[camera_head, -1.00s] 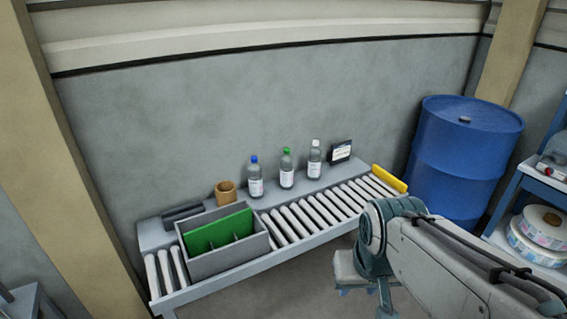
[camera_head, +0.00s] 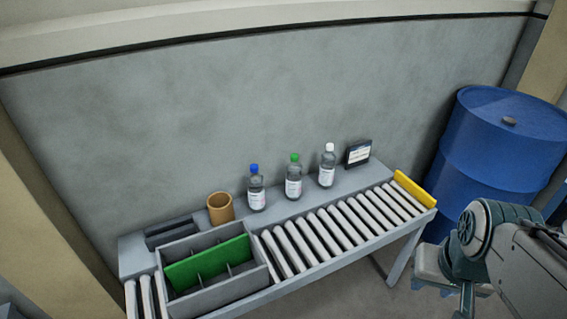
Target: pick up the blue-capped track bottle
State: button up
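The blue-capped bottle (camera_head: 256,190) stands upright on the back ledge of the roller table, a clear-grey bottle with a white label. A green-capped bottle (camera_head: 293,180) and a white-capped bottle (camera_head: 327,168) stand to its right in the same row. My arm shows at the lower right, well to the right of the bottles and apart from them. The end of my gripper (camera_head: 455,300) is only partly in view at the bottom edge, and its fingers cannot be made out.
A brown cup (camera_head: 220,208) stands just left of the blue-capped bottle. A grey divided crate (camera_head: 222,297) with a green panel sits on the rollers (camera_head: 330,227) in front. A small display (camera_head: 358,153), a yellow end stop (camera_head: 414,190) and a blue drum (camera_head: 500,150) are to the right.

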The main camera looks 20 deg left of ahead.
aim_at(256, 189)
jog(key=u, duration=0.35)
jog(key=i, duration=0.7)
jog(key=u, duration=0.8)
jog(key=i, duration=0.3)
jog(key=u, duration=0.3)
